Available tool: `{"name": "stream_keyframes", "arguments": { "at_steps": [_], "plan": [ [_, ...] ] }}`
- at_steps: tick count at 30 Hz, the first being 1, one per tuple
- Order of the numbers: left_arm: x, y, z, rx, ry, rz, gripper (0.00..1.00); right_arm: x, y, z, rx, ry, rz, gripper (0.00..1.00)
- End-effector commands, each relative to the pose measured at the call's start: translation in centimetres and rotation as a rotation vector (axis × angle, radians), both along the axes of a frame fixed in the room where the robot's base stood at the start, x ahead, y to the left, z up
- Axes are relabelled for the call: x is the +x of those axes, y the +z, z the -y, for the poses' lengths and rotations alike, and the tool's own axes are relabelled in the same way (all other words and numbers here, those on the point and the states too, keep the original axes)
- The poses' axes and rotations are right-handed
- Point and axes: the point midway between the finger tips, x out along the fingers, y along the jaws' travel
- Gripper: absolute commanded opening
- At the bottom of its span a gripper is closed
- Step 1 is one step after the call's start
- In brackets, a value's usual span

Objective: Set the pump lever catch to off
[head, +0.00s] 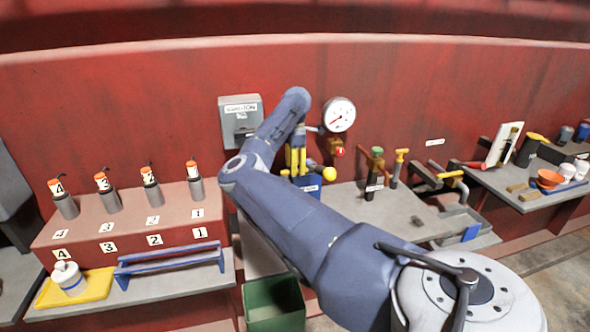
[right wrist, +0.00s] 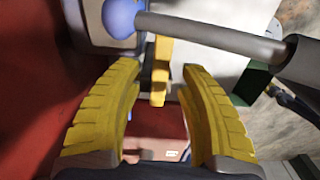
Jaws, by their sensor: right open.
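The blue pump box (head: 308,186) with a white label stands against the red wall, partly hidden behind my right arm. A yellow ball knob (head: 329,174) sticks out above it. My right gripper (head: 297,161) is just above and left of the box, its yellow fingers pointing down. In the right wrist view its two fingers (right wrist: 160,105) are open with a gap between them. A yellow upright piece (right wrist: 160,72) shows in that gap, apart from both fingers. I cannot tell the catch's setting. My left gripper is out of view.
A pressure gauge (head: 339,115) and a grey wall box (head: 241,118) are close by. A green bin (head: 274,304) stands below. A green-topped valve (head: 375,172) is to the right. Numbered canisters stand on the red step (head: 130,227) at left.

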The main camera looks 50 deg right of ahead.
Motion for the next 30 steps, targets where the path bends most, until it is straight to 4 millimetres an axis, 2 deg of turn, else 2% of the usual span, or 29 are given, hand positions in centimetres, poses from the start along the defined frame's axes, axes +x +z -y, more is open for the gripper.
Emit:
{"name": "stream_keyframes", "arguments": {
  "at_steps": [6,15,26,30],
  "plan": [
    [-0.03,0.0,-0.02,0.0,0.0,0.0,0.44,-0.02,-0.79,0.01,0.0,0.0,0.0,0.4],
    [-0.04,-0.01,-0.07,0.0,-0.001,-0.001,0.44,-0.02,-0.84,0.01,0.0,0.0,0.0,0.41],
    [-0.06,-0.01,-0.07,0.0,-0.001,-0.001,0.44,-0.02,-0.83,0.01,0.0,0.0,0.0,0.0],
    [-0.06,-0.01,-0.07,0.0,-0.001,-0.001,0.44,-0.02,-0.83,0.01,0.0,0.0,0.0,0.0]
  ]
}}
